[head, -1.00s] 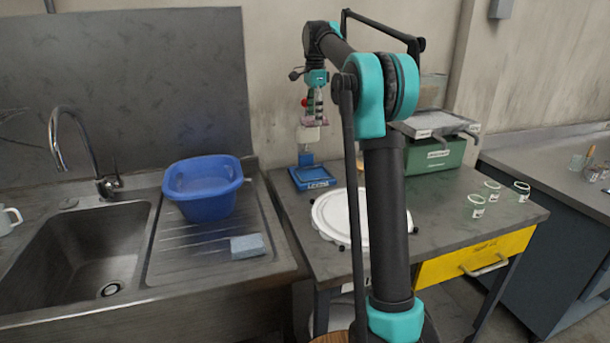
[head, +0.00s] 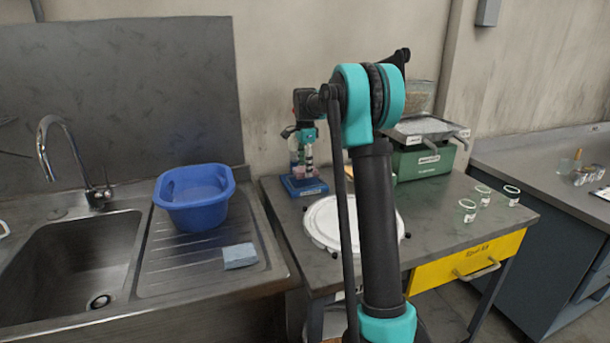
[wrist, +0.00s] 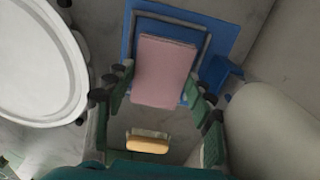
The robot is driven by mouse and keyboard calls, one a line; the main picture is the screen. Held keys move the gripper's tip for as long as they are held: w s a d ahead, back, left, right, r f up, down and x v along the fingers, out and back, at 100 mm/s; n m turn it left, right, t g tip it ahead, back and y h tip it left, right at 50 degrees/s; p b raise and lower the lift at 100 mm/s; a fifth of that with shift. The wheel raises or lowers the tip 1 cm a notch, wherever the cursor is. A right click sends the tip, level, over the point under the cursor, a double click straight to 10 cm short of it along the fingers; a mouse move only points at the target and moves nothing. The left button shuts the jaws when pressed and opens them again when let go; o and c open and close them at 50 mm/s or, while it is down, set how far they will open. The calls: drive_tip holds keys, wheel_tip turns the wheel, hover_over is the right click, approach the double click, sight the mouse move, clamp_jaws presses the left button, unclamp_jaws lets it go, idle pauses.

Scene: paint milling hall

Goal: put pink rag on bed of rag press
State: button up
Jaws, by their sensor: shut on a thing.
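The pink rag (wrist: 165,70) is between the fingers of my gripper (wrist: 160,88) in the wrist view, and my gripper is shut on it. The rag press (wrist: 222,30) has a blue base with a grey frame on it. The rag is over the press bed, inside the outline of the frame; I cannot tell whether it touches the bed. In the head view my gripper (head: 303,165) is low over the blue press (head: 318,187) at the back left of the table, and the rag (head: 300,174) shows only as a small pink patch.
A round white lid (head: 325,222) lies close to the press. A green scale (head: 422,162) and several glass jars (head: 468,211) stand to the right. A pale rounded shape (wrist: 275,125) is close in the wrist view.

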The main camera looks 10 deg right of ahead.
drive_tip(key=shift+f, duration=1.6)
drive_tip(key=shift+f, duration=0.15)
drive_tip(key=o, duration=1.1)
wheel_tip(320, 180, up, 12)
drive_tip(key=shift+r, duration=0.15)
